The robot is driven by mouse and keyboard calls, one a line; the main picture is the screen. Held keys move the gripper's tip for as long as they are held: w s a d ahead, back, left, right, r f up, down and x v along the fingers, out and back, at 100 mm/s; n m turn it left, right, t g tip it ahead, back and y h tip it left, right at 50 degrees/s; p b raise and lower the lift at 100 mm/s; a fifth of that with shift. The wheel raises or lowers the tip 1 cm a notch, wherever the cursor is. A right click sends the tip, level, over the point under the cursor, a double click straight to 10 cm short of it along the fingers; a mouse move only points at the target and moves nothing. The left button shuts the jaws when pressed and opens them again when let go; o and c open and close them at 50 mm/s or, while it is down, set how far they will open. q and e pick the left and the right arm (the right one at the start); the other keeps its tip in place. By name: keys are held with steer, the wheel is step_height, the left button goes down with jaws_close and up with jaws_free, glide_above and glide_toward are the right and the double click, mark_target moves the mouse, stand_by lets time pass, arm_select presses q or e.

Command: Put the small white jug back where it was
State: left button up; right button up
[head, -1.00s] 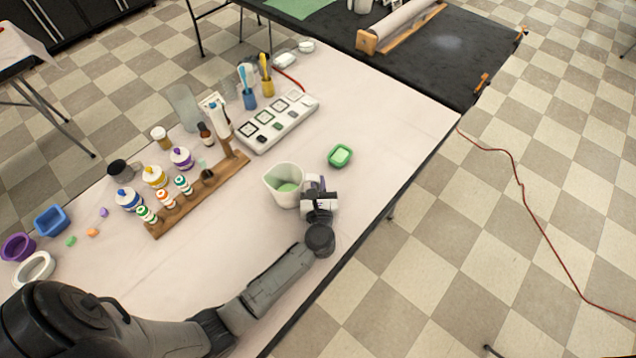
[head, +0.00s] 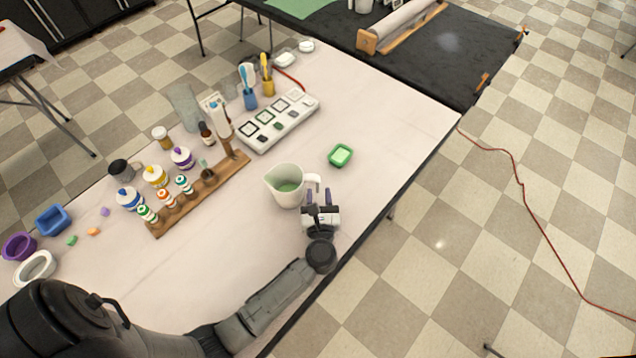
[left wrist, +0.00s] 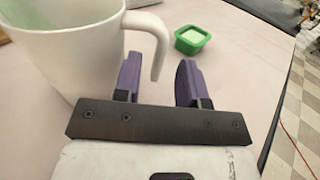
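The small white jug (head: 288,187) stands upright on the table with pale green stuff inside. Its handle points right, toward my left gripper. In the left wrist view the jug (left wrist: 72,62) fills the upper left, its handle just beyond the fingers. My left gripper (head: 317,196) is open beside the handle, its two purple fingers apart. My right gripper is not in view.
A green mould (head: 340,155) lies beyond the jug to the right. A wooden bottle rack (head: 200,193) and a white tray of squares (head: 278,122) are left and behind. Blue and purple moulds (head: 52,219) are far left. The table's front edge runs close by my gripper.

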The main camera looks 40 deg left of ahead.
arm_select(q)
steer(key=v, duration=0.8)
